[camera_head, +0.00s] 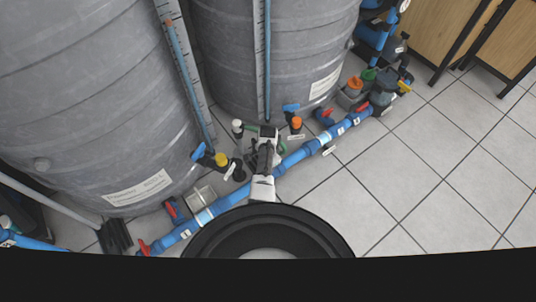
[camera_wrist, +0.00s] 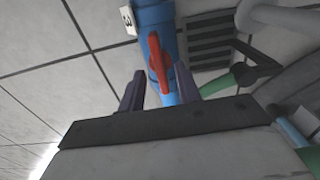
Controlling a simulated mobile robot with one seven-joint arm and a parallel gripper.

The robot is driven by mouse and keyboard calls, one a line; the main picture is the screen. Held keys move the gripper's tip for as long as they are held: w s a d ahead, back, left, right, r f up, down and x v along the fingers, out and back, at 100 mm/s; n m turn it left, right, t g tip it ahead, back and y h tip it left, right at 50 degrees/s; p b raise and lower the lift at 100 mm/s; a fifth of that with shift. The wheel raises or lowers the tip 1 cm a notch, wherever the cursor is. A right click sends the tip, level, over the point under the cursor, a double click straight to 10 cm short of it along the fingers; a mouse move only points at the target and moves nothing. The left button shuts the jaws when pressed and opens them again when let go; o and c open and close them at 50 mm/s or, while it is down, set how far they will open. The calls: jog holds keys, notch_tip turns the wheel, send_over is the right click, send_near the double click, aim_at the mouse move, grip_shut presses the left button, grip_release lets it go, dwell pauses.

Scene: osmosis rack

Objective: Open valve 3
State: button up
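In the wrist view, valve 3's red handle (camera_wrist: 160,66) sits on a blue pipe (camera_wrist: 154,22), with a white tag (camera_wrist: 127,20) reading 3 beside it. My gripper (camera_wrist: 159,70) is open, its two dark fingers on either side of the handle in the picture. Gaps show between the handle and both fingers. Whether the fingertips are level with the handle in depth is hard to tell. In the head view, my gripper (camera_head: 266,135) is low over the blue pipe line between the tanks, and it hides the valve 3 handle.
Two big grey tanks (camera_head: 85,90) stand behind the pipe (camera_head: 235,197). Other valves with red handles (camera_head: 170,209) and blue handles (camera_head: 291,107) are close by. A floor drain grate (camera_wrist: 208,42) lies beside the pipe. Tiled floor (camera_head: 430,170) is free at the right.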

notch_tip(320, 180, up, 12)
jog(key=p, duration=0.3)
jog(key=shift+f, duration=0.1)
dwell(0.3)
